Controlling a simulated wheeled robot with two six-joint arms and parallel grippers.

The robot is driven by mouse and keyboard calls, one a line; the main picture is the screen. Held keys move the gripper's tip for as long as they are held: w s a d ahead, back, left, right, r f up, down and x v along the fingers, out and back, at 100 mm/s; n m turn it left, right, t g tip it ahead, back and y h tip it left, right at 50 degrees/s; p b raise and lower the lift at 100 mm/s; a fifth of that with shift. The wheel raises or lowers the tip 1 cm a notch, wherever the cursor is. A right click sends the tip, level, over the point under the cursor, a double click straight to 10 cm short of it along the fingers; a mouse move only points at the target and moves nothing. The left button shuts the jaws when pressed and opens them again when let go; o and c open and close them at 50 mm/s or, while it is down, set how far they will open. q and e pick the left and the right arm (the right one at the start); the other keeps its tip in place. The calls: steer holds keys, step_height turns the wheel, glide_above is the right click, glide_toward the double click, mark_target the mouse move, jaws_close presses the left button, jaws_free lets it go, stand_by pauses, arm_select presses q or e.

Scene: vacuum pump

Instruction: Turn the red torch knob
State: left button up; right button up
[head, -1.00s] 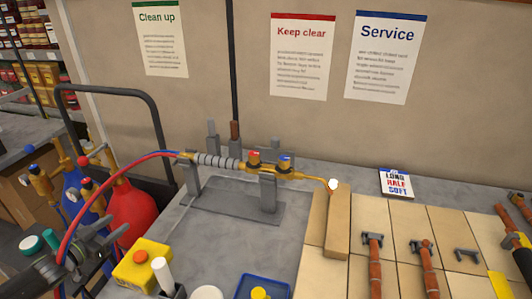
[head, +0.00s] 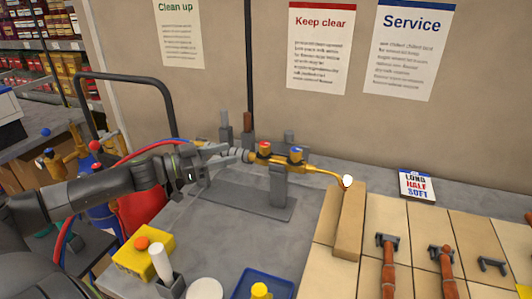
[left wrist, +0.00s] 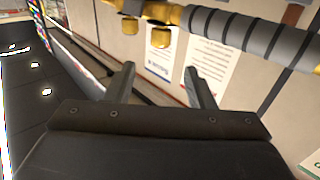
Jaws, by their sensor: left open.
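The brass torch (head: 318,171) rests on a grey stand (head: 278,187), its bent nozzle ending in a bright white tip at the right. The red torch knob (head: 264,146) is on its top, left of the blue knob (head: 296,152). My left gripper (head: 240,155) is just left of the red knob and partly hides the grey ribbed handle. In the left wrist view the gripper (left wrist: 162,84) is open and empty, with the ribbed handle (left wrist: 255,38) and brass body (left wrist: 160,12) beyond its fingers. The knob colours do not show there. My right gripper is not in view.
A wooden block (head: 349,222) stands under the nozzle tip on pale tiles, with copper pipes (head: 388,270) to the right. A yellow box (head: 143,252), white cylinder (head: 161,262) and blue tray (head: 264,285) are at the front. Gas bottles and hoses are at left.

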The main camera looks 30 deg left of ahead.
mark_target(265, 144)
arm_select(q)
steer(key=shift+p+x, duration=0.75)
steer(key=shift+x, duration=5.25)
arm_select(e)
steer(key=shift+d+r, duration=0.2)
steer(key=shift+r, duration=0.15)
arm_select(q)
steer(key=shift+a, duration=0.1)
steer(key=c, duration=0.9)
steer(key=shift+r, duration=0.1)
steer(key=shift+c, duration=0.3)
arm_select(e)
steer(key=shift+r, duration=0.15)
